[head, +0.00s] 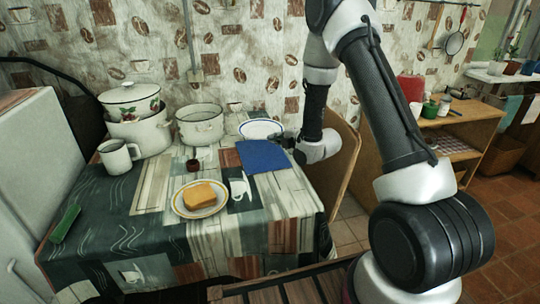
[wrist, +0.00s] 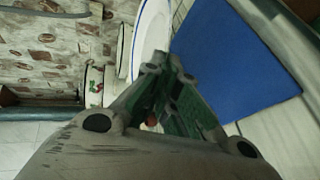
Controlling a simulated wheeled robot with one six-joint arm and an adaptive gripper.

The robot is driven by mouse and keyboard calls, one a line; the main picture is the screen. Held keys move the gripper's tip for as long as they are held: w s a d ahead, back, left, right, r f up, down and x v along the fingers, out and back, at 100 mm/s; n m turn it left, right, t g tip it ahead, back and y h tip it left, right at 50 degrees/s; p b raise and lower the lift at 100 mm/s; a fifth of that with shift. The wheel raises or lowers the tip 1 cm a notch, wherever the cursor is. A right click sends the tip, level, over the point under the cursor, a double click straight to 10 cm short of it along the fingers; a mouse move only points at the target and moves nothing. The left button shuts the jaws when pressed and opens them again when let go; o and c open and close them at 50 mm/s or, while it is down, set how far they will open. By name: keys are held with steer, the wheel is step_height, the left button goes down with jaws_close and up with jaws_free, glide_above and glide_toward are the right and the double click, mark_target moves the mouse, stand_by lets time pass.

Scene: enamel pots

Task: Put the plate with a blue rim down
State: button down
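The white plate with a blue rim (head: 261,128) is at the far right part of the table, roughly level. It also shows in the wrist view (wrist: 151,38), its near edge between my fingertips. My gripper (head: 289,140) reaches in from the right; in the wrist view its green-padded fingers (wrist: 168,72) are nearly closed on the plate's edge. The fingers hide part of the rim. I cannot tell whether the plate's underside touches the table.
A blue cloth (head: 263,156) lies just in front of the plate. A light pot (head: 200,124) stands to its left, with stacked pots (head: 132,103) and a mug (head: 118,157) beyond. A yellow-rimmed plate with bread (head: 199,198) and a small dark red item (head: 193,165) are nearer.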

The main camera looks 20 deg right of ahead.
glide_above(277, 163)
step_height(277, 163, down, 6)
steer(key=shift+s+r, duration=0.1)
steer(key=shift+r, duration=0.15)
steer(key=shift+a+f, duration=0.15)
steer(key=shift+f, duration=1.8)
steer(key=c, duration=2.2)
jaws_free()
steer(key=shift+f, duration=0.15)
steer(key=shift+o, duration=1.4)
